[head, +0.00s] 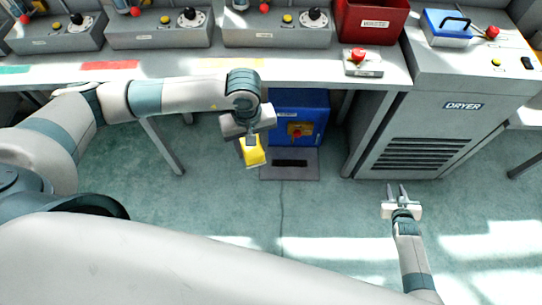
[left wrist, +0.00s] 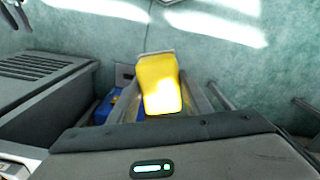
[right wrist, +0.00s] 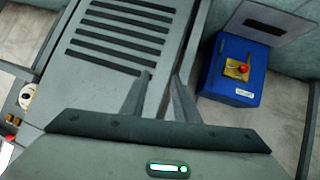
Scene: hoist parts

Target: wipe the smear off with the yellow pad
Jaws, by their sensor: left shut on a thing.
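The yellow pad (head: 253,151) is in my left gripper (head: 249,138), held in front of the table edge, above the floor in the head view. In the left wrist view the pad (left wrist: 160,85) sits between the fingers of my left gripper (left wrist: 165,98), which is shut on it. My right gripper (head: 399,194) is open and empty, in front of the dryer in the head view. In the right wrist view the fingers of my right gripper (right wrist: 160,95) are apart with nothing between them. I cannot make out the smear in any view.
A grey dryer (head: 415,130) stands at the right. A blue box (head: 310,110) with a red knob is under the table (head: 320,65). A red waste bin (head: 370,20), an emergency-stop box (head: 362,64) and several grey control boxes (head: 275,35) stand on the table. Open floor (head: 330,210) lies in front.

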